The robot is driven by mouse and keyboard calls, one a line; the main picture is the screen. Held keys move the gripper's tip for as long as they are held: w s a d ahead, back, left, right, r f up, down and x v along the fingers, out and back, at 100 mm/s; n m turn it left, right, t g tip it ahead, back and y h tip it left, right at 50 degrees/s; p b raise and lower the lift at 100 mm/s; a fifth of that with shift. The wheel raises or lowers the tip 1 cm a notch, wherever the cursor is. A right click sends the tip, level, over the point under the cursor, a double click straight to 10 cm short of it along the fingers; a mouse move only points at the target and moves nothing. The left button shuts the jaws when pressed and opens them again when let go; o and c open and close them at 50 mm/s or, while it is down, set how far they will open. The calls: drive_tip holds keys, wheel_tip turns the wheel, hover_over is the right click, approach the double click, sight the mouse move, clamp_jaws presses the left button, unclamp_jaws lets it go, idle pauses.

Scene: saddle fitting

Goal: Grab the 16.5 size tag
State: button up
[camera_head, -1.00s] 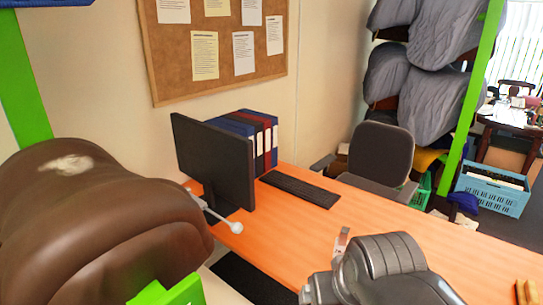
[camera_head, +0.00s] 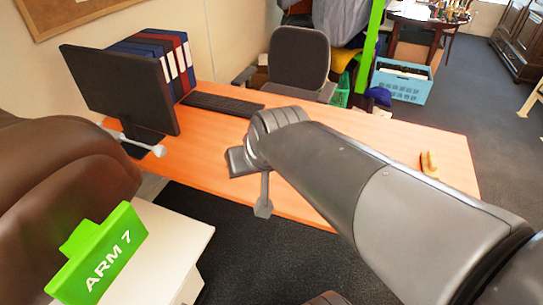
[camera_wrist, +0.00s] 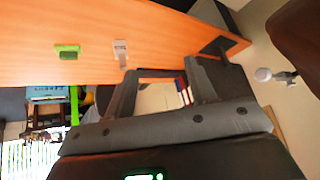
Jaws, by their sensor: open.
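A small pale tag (camera_wrist: 121,50) with dark print lies on the orange desk in the wrist view. Its print is too small to read with certainty. In the head view I cannot make it out; my arm covers part of the desk. My gripper (camera_wrist: 163,70) is open and empty, its fingers apart, with the tag beyond and left of the left finger. In the head view my gripper (camera_head: 252,185) is at the desk's near edge.
The desk (camera_head: 220,127) holds a monitor (camera_head: 120,90), a keyboard (camera_head: 222,104), binders (camera_head: 160,60) and a brush (camera_head: 428,163). A green block-like item (camera_wrist: 67,50) lies left of the tag. A brown saddle (camera_head: 60,165) and green "ARM 7" sign (camera_head: 98,255) stand at left.

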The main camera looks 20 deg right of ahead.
drive_tip(key=w+d+f+m+t+h, duration=0.1)
drive_tip(key=w+d+f+m+t, duration=0.3)
drive_tip(key=w, duration=0.6)
drive_tip(key=w+d+f+h, duration=0.1)
drive_tip(key=w+f+h, duration=0.1)
drive_tip(key=w+f, duration=0.6)
drive_tip(key=w+d+f+m+t+h, duration=0.2)
drive_tip(key=w+d+f+t+h, duration=0.2)
drive_tip(key=w+d+f+h, duration=0.45)
drive_tip(key=w+d+f+y, duration=0.1)
drive_tip(key=w+d+f, duration=0.1)
drive_tip(key=w+d, duration=0.5)
drive_tip(key=shift+w, duration=0.2)
drive_tip(key=shift+a, duration=0.1)
drive_tip(key=shift+c, duration=0.2)
clamp_jaws()
